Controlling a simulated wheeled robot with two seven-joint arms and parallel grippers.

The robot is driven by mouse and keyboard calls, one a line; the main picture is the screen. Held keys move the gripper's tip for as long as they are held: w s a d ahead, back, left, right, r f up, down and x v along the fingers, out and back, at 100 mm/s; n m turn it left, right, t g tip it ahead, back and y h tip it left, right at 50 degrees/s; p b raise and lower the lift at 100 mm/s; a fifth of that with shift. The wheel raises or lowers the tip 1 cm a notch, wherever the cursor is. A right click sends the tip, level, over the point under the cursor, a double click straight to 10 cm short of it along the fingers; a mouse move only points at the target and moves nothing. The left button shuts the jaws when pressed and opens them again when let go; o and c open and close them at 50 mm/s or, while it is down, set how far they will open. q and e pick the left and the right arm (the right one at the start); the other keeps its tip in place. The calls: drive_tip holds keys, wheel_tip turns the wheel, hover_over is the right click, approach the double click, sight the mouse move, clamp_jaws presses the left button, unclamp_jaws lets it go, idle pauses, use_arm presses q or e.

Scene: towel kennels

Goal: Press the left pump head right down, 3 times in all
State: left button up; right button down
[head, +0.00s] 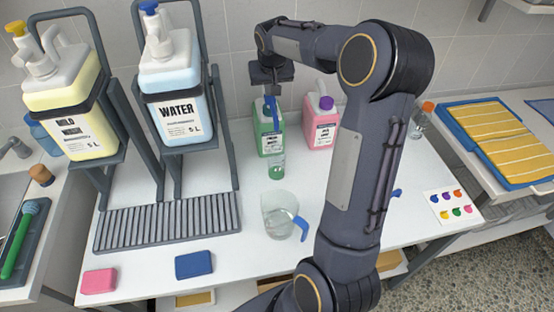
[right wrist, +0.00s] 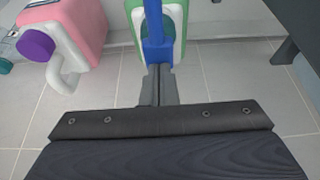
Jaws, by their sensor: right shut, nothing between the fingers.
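A green bottle (head: 264,140) stands at the back of the white table with a blue pump head (head: 273,108) on top. It is the left one of two bottles there. To its right is a pink bottle (head: 315,132) with a purple cap (head: 326,103). My right gripper (head: 271,90) is shut and empty, pointing down just above the blue pump head. In the right wrist view its fingertips (right wrist: 158,70) line up with the blue pump (right wrist: 154,28); I cannot tell whether they touch it. My left gripper is not in view.
A small container with green liquid (head: 276,168) stands before the green bottle. A clear jug (head: 278,215) with a blue handle is nearer. Racked WATER (head: 180,110) and yellow (head: 75,110) canisters, also pump-topped, stand left. Pink (head: 99,281) and blue (head: 194,265) blocks lie in front.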

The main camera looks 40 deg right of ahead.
drive_tip(key=shift+r+p, duration=1.05)
drive_tip(key=shift+r, duration=0.5)
drive_tip(key=shift+f, duration=0.15)
drive_tip(key=shift+f+b, duration=1.9)
drive_tip(key=shift+f, duration=0.35)
drive_tip(key=shift+r, duration=0.1)
drive_tip(key=shift+r+p, duration=1.9)
drive_tip(key=shift+r, duration=0.45)
drive_tip(key=shift+f, duration=0.2)
